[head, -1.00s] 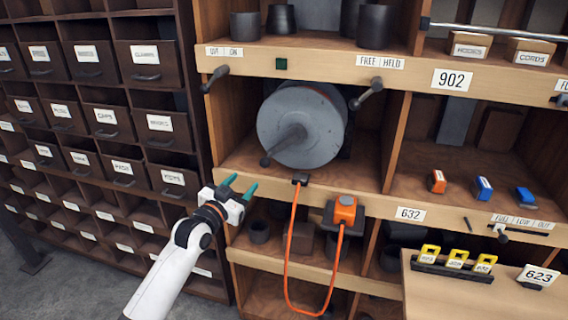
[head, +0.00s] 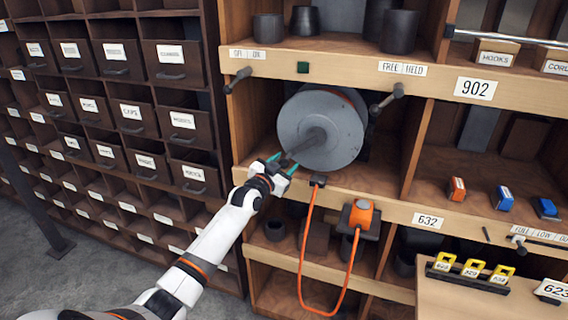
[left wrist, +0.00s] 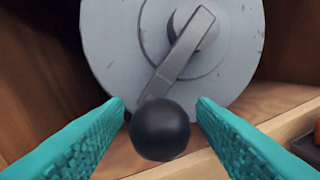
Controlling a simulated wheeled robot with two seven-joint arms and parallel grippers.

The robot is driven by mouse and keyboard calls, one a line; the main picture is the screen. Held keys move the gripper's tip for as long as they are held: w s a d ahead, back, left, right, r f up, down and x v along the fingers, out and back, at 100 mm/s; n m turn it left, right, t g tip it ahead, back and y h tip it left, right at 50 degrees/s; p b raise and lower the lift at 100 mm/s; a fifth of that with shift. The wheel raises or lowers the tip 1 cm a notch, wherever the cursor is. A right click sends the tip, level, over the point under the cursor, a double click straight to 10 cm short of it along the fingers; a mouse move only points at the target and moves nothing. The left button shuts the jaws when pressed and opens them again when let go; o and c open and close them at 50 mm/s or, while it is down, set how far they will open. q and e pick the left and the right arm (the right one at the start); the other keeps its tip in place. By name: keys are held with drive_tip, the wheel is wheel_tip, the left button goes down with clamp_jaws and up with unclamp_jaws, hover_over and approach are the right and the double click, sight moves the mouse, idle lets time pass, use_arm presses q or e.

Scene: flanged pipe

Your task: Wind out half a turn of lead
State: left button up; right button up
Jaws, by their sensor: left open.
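A grey reel drum (head: 322,130) sits in a wooden bay of the shelf, with a crank arm (left wrist: 178,58) on its face. The crank's black ball knob (left wrist: 160,129) points toward me at the lower left of the drum. My left gripper (head: 284,165) is open, its teal fingers on either side of the knob in the left wrist view, with gaps showing. In the head view the fingers hide most of the knob. An orange lead (head: 305,240) hangs in a loop from a dark outlet (head: 318,181) on the shelf edge to an orange plug (head: 361,213). My right gripper is not in view.
A lever (head: 238,79) by the OFF/ON label and another lever (head: 387,99) by the FREE/HELD label flank the bay on the upper rail. A green square button (head: 303,68) sits between them. Dark drawers (head: 123,115) stand at the left.

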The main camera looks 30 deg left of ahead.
use_arm(q)
drive_tip(key=shift+c, duration=0.3)
drive_tip(key=c, duration=0.3)
clamp_jaws()
drive_tip(key=shift+f, duration=0.1)
